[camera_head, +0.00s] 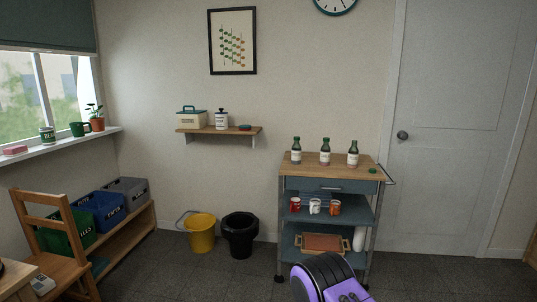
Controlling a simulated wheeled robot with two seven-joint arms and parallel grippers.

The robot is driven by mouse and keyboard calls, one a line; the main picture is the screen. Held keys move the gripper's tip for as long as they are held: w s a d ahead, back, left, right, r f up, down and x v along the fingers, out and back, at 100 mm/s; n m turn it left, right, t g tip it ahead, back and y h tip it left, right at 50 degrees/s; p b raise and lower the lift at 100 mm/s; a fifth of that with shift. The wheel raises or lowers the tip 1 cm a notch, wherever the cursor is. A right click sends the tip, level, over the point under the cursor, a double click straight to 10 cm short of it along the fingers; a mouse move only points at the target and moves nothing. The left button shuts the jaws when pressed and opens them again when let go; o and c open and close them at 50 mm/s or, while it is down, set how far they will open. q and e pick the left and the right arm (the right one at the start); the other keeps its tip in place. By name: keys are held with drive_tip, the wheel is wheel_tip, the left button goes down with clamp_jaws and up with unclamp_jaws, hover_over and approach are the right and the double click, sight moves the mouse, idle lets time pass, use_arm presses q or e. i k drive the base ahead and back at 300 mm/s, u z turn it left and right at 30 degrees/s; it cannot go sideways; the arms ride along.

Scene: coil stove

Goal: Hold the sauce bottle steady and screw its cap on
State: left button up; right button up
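Three sauce bottles, a left one (296,156), a middle one (325,157) and a right one (353,159), stand upright in a row on the wooden top of the trolley (315,170). They have green upper parts and pale labels. A small green disc (373,170), perhaps a cap, lies on the trolley top to the right of the right bottle. I cannot tell at this size which bottle has no cap. Neither of my grippers shows.
The trolley's middle shelf holds mugs (315,207) and its bottom shelf a tray (325,243). A yellow bucket (201,235) and a black bin (240,240) stand left of it. A chair (45,245) is at far left.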

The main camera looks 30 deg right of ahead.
sight(354, 152)
drive_tip(key=z, duration=0.35)
drive_tip(key=i, duration=0.85)
drive_tip(key=z, duration=0.85)
